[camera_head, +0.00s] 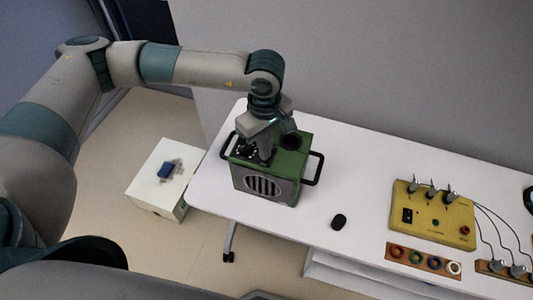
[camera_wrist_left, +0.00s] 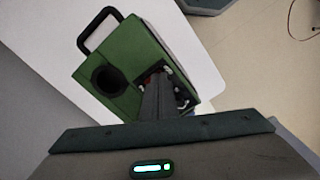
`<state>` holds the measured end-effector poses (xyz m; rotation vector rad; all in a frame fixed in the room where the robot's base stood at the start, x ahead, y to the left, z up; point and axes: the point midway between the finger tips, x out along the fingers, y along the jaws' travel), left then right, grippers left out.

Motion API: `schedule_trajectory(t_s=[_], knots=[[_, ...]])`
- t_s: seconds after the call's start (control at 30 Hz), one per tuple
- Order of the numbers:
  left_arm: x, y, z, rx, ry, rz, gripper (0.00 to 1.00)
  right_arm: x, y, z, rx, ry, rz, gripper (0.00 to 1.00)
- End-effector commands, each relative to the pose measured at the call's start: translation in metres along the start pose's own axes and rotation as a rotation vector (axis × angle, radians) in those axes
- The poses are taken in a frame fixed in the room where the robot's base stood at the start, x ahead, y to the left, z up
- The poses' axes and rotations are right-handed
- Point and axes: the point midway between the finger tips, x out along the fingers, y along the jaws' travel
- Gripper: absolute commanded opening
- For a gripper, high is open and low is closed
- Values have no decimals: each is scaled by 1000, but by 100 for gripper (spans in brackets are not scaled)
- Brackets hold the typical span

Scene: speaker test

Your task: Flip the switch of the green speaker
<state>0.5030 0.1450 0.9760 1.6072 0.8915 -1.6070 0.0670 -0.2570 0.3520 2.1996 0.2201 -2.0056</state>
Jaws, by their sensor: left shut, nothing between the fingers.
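The green speaker (camera_head: 292,163) stands upright at the left end of the white table, with a grey grille on its front and a black handle on each side. In the left wrist view the speaker (camera_wrist_left: 128,45) shows its top, with a round dark opening and a dark recessed panel (camera_wrist_left: 181,92) holding small parts. My left gripper (camera_head: 266,156) is over that panel, pointing down, shut and empty. It also shows in the left wrist view (camera_wrist_left: 158,82), its fingers close together at the panel. The switch itself cannot be made out, and I cannot tell whether the fingertips touch anything. My right gripper is not in view.
The white table (camera_head: 350,180) has a dark oval object (camera_head: 339,221) right of the speaker. Further right are a yellow box (camera_head: 433,214) with wires and a wooden strip with coloured rings (camera_head: 424,261). A white box (camera_head: 150,190) with a blue item (camera_head: 165,170) stands left of the table.

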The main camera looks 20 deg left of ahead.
Motion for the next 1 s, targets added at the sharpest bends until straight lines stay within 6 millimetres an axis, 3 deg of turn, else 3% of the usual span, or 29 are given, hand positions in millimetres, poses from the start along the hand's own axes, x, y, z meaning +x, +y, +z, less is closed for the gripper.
schedule_trajectory(t_s=[0.57, 1.0], knots=[[5, 0, 0, 0, 0, -1, 0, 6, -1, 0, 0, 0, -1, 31], [-20, 0, 0, 0, 0, 1, 0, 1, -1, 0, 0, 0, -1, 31]])
